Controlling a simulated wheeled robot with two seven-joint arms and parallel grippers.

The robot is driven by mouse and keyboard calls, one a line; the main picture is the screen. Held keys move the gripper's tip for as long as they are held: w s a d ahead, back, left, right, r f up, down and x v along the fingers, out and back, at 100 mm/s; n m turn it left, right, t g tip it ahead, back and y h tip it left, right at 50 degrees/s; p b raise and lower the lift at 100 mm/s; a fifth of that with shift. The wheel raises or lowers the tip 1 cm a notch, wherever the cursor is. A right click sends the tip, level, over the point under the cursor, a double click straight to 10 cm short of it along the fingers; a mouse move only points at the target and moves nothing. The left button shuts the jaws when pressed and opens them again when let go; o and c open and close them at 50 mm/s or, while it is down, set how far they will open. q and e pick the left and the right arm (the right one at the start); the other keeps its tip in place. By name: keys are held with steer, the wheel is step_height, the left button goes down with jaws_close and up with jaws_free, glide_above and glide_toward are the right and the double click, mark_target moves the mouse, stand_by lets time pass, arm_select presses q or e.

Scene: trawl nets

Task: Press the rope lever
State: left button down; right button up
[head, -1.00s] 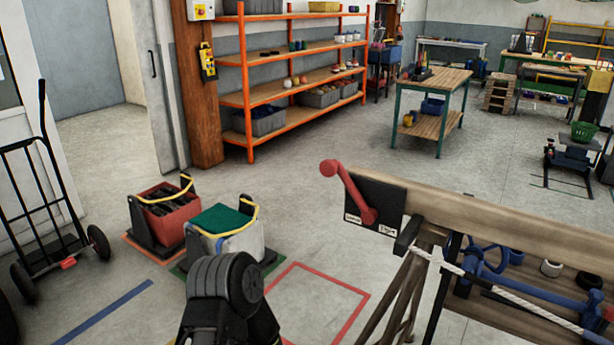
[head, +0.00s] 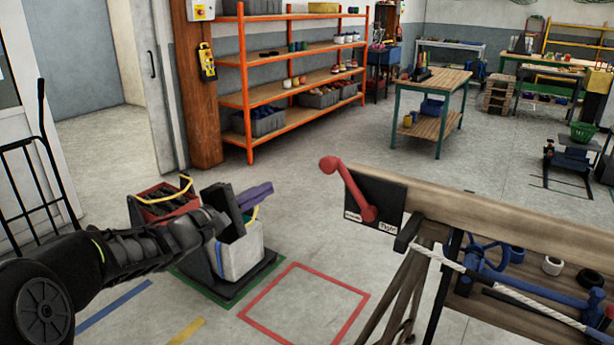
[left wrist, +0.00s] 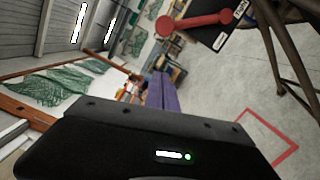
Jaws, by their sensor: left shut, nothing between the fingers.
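The red rope lever (head: 345,186) is mounted on a black plate (head: 377,197) at the left end of a wooden beam. Its arm slants up and left to a round knob, and white labels sit along the plate's lower edge. The lever also shows at the top of the left wrist view (left wrist: 194,22). My left gripper (head: 262,190), with purple fingers, is shut and empty. It is left of the lever and apart from it, above the grey-white bin. The purple fingers also show in the left wrist view (left wrist: 160,92). My right gripper is not in view.
A white rope (head: 480,276) runs down right from the beam. A hand truck (head: 40,170) is at left. Red-outlined floor (head: 305,305) before the beam is clear.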

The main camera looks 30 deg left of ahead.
arm_select(q)
steer(key=shift+s+a+r, duration=0.1)
steer(key=shift+r, duration=0.15)
steer(key=w+d+r, duration=0.1)
steer(key=w+d, duration=0.5)
steer(key=w, duration=0.3)
steer(key=shift+w+d+r, duration=0.2)
steer(key=shift+w+r, duration=0.05)
steer(key=shift+w, duration=0.1)
stand_by(0.4)
steer(key=shift+d+r+m+p, duration=0.3)
steer(key=shift+r+p, duration=0.1)
steer(key=shift+p, duration=0.1)
